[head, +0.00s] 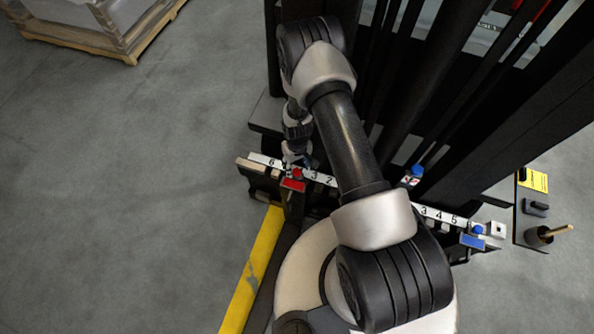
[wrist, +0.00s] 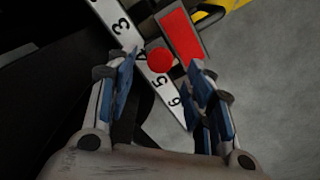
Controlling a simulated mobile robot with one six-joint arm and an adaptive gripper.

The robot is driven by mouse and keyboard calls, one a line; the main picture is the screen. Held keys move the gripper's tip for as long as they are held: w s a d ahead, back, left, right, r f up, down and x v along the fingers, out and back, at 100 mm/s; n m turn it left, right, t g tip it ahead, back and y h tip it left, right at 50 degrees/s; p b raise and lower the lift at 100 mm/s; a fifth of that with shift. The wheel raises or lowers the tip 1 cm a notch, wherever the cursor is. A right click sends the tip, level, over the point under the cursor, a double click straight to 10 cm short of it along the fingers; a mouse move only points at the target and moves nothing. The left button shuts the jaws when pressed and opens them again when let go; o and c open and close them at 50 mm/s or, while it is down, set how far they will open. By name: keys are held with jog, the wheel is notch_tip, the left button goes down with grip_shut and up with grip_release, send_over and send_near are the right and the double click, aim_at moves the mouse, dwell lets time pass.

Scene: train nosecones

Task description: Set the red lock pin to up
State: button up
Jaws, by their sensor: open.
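The red lock pin shows as a round red knob in the wrist view (wrist: 160,61) and in the head view (head: 297,173). It sits at the numbered white strip (wrist: 113,22), beside a red rectangular plate (wrist: 181,36). My gripper (wrist: 160,73) is open and empty, with blue pads on its fingers. In the wrist view the knob lies between the two fingertips, seen end on; I cannot tell its height or any contact. In the head view my gripper (head: 295,155) is just behind the knob and partly hidden.
A blue knob (head: 477,229) and blue plate (head: 472,241) are at the strip's right end. Another blue knob (head: 417,170) stands nearer the middle. Black columns rise behind. A yellow floor line (head: 262,255) runs in front; a crate on a pallet (head: 110,42) is far left.

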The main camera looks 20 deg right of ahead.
aim_at(297, 171)
jog(key=shift+f+b, duration=0.4)
jog(key=shift+f, duration=1.45)
jog(key=shift+c, duration=0.5)
grip_shut()
jog(key=shift+r, duration=0.15)
